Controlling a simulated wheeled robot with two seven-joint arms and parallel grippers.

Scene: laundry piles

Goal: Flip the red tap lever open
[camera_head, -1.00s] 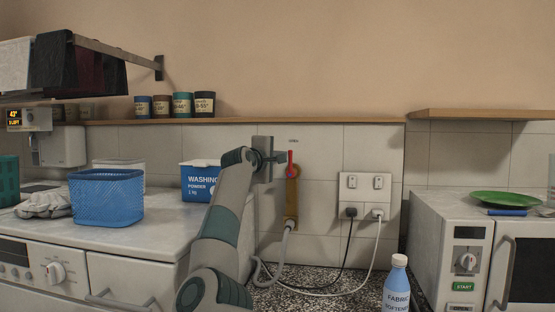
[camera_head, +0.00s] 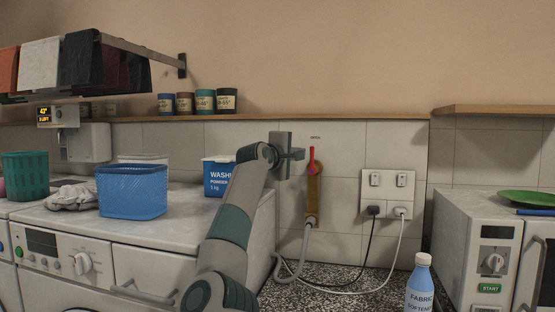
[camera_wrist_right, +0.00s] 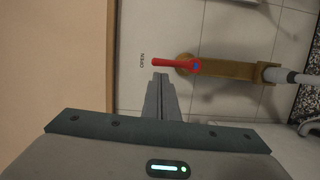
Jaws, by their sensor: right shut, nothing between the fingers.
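The red tap lever (camera_head: 312,159) sits at the top of a brass tap (camera_head: 313,208) on the tiled wall and stands upright in the head view. In the right wrist view the lever (camera_wrist_right: 175,64) points along the tap's line toward the printed word OPEN (camera_wrist_right: 143,60). My right gripper (camera_head: 302,154) is shut and empty, just left of the lever in the head view. In the right wrist view its fingertips (camera_wrist_right: 160,78) are close beside the lever's free end; I cannot tell whether they touch. My left gripper is not in view.
A grey hose (camera_head: 299,250) hangs from the tap. A socket plate (camera_head: 388,195) with two plugs is right of it. A fabric softener bottle (camera_head: 420,285) stands at the front right. A washing powder box (camera_head: 218,177) is behind my arm.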

